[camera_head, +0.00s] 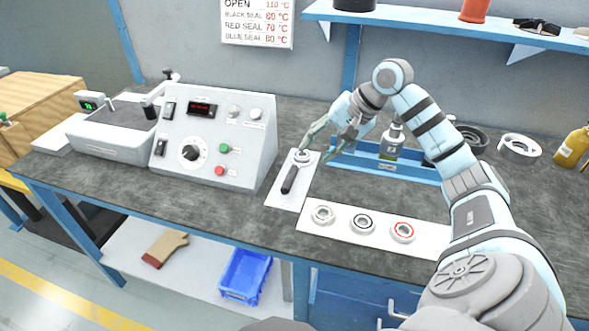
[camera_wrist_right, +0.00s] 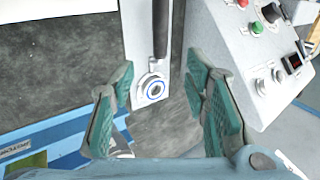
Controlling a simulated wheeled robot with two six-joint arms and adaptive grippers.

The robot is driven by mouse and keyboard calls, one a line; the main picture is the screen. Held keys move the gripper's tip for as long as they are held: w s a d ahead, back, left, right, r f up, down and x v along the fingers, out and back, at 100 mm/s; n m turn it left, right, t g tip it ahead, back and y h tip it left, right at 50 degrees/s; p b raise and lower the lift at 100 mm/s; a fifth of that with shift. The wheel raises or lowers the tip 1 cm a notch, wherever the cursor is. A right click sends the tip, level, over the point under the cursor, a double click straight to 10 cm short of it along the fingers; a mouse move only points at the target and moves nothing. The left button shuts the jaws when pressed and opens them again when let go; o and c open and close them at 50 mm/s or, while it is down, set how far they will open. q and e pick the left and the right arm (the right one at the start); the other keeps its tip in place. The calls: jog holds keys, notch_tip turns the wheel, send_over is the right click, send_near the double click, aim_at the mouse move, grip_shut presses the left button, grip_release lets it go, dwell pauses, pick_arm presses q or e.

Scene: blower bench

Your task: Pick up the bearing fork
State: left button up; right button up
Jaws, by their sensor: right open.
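The bearing fork (camera_head: 289,181) has a black handle and a pale metal ring-like head. It lies on a white plate (camera_head: 277,200) beside the control box, with its head at the far end. In the right wrist view its head (camera_wrist_right: 152,88) and dark handle (camera_wrist_right: 161,28) show beyond my fingers. My right gripper (camera_head: 316,151) is open, with its green-padded fingers near the fork's head. In the right wrist view the open jaws (camera_wrist_right: 160,80) frame the head, apart from it and empty. My left gripper is not in view.
The control box (camera_head: 222,135) stands close left of the fork. A blue rack (camera_head: 400,170) with a small bottle (camera_head: 391,143) stands right of it. A white strip (camera_head: 335,237) with three bearings lies in front. A shelf (camera_head: 430,18) overhangs the back.

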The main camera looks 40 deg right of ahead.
aim_at(294, 172)
jog(key=x, duration=0.7)
jog(key=b+x, duration=0.1)
jog(key=x, duration=0.2)
jog(key=shift+a+f, duration=0.15)
jog(key=shift+a, duration=0.25)
jog(key=shift+s, duration=0.1)
grip_shut()
